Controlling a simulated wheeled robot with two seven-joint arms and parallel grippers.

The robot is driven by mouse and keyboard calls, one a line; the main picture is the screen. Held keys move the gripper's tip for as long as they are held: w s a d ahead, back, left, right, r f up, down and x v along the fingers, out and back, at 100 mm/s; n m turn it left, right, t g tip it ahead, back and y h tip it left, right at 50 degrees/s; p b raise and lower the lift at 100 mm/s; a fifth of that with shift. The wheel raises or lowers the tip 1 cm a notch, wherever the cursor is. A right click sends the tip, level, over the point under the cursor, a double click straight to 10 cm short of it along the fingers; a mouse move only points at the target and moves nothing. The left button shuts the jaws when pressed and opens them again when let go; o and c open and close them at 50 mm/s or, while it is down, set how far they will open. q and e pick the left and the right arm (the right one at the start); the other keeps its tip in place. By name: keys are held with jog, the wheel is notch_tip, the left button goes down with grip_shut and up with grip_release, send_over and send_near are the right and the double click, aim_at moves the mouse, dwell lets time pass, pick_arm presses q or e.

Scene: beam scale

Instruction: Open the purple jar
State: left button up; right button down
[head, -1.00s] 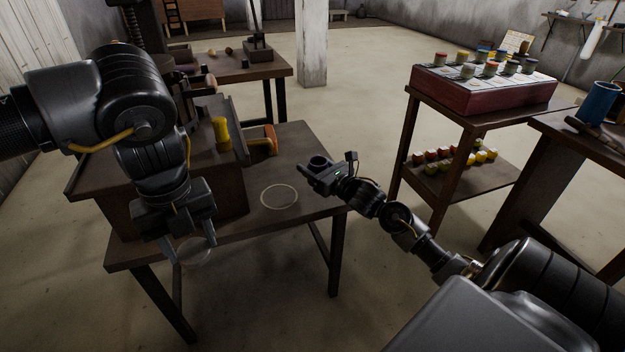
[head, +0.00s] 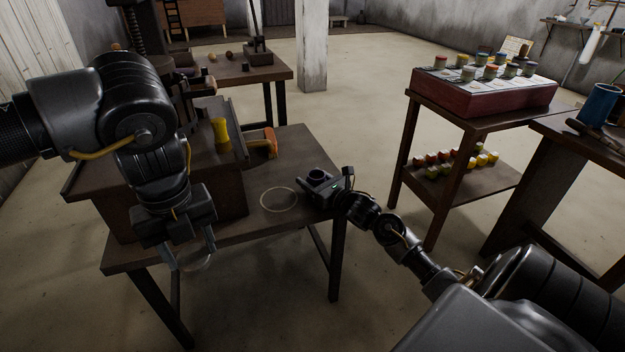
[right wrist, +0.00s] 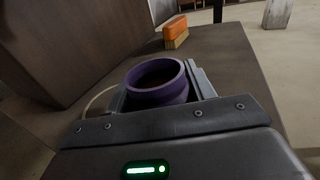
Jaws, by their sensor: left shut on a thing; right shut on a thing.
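The purple jar (right wrist: 158,82) is upright between the fingers of my right gripper (right wrist: 160,97) in the right wrist view. Its top is open, with a brown inside. In the head view the jar (head: 316,175) looks dark, and my right gripper (head: 318,182) holds it at the right end of the small table (head: 240,228). I cannot tell whether its base touches the tabletop. My left gripper (head: 190,256) points down in front of the table's front edge, shut on a round, greyish, lid-like thing (head: 193,264), apart from the jar.
A pale ring (head: 279,199) marks the tabletop left of the jar. A stand with a red paint box (head: 480,95) is at the right.

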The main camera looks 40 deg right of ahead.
jog(key=c, duration=0.6)
grip_release()
jog(key=shift+o, duration=0.4)
pick_arm(q)
jog(key=shift+r, duration=0.15)
pick_arm(e)
jog(key=shift+r, duration=0.15)
pick_arm(q)
jog(key=shift+r+p, duration=0.55)
jog(key=shift+p, duration=0.25)
pick_arm(e)
jog(key=s, duration=1.2)
jog(key=shift+d, duration=0.25)
